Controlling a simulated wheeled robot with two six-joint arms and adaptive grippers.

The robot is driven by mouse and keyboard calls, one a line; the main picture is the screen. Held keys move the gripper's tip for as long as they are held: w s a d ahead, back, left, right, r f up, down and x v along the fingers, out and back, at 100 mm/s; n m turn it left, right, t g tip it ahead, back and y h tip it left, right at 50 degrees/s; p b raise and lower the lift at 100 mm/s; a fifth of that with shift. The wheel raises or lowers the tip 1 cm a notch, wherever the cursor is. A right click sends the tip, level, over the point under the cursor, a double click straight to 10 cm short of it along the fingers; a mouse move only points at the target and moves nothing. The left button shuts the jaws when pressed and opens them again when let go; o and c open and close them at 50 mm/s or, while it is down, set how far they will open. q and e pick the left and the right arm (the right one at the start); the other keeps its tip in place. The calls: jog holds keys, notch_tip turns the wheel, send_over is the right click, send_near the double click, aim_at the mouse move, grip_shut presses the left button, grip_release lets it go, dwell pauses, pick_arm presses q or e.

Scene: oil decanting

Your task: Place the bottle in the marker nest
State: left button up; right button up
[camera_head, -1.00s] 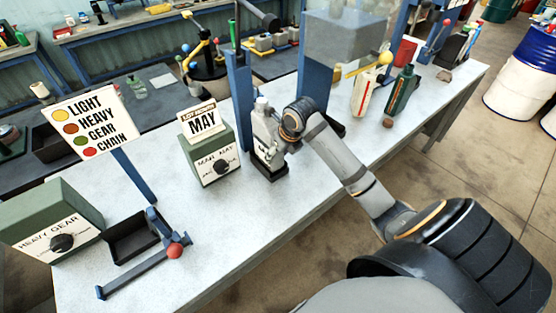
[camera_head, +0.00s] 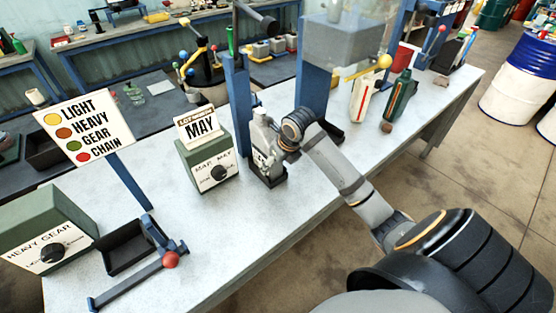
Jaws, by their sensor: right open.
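A pale grey bottle (camera_head: 260,128) stands upright in a small black nest (camera_head: 270,181) on the bench, right of the green box (camera_head: 208,162) that carries the MAY card. The bottle's base is inside the nest's walls. My right gripper (camera_head: 279,153) is at the bottle's right side with its jaws open. Its fingers are small here and partly overlap the bottle, so I cannot tell whether they touch it. My left gripper is not in view.
A blue post (camera_head: 238,105) stands close behind the bottle. A white bottle (camera_head: 361,98) and a green bottle (camera_head: 398,98) stand farther right. An empty black tray (camera_head: 126,250) and a red-knobbed lever (camera_head: 170,260) are at front left. The bench between is clear.

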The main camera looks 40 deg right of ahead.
jog(key=v, duration=1.2)
jog(key=shift+b, duration=0.3)
jog(key=shift+r, duration=0.1)
